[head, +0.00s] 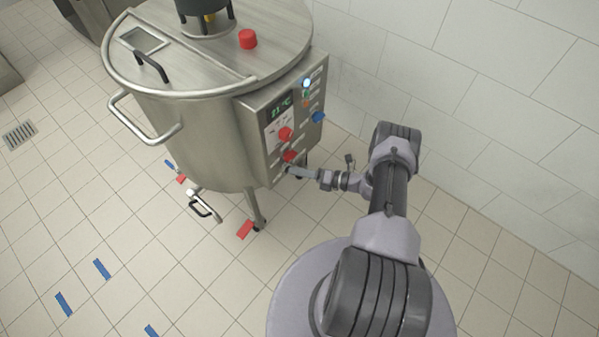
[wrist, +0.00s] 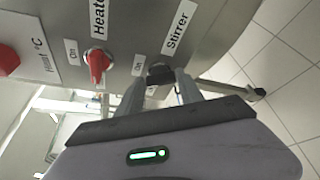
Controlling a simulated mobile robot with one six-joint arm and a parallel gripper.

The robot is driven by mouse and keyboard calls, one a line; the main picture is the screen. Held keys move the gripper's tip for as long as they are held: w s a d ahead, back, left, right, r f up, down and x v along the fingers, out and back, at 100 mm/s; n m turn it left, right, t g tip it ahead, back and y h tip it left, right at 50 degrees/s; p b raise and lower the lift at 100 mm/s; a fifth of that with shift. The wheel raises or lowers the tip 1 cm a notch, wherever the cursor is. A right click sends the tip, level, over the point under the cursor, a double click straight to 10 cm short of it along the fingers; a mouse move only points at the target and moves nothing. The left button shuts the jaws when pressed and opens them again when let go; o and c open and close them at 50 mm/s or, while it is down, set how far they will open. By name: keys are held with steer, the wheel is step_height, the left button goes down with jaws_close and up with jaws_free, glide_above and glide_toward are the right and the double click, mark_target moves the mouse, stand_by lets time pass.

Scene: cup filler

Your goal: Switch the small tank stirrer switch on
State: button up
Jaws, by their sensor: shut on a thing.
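The small steel tank (head: 195,135) stands on the tiled floor, with a control panel (head: 262,140) on its right side. In the wrist view, the dark stirrer switch (wrist: 160,70) sits below the "Stirrer" label (wrist: 178,28), with an "On" mark (wrist: 138,63) beside it. My gripper (wrist: 157,84) has its two fingers on either side of this switch, shut on it. In the head view, my gripper (head: 287,171) reaches the lower part of the panel and hides the switch. I cannot tell which way the switch points.
A red heater switch (wrist: 98,65) is beside the stirrer switch. Another red knob (wrist: 8,60) is at the far left of the wrist view. A blue knob (head: 318,117) protrudes from the panel's right side. A tiled wall is behind. The floor in front is open.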

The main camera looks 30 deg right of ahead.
steer(key=m+y, duration=0.1)
steer(key=m, duration=0.1)
steer(key=f+m+t+y, duration=0.1)
steer(key=m, duration=0.2)
steer(key=shift+d, duration=0.1)
stand_by(0.8)
steer(key=o, duration=1.4)
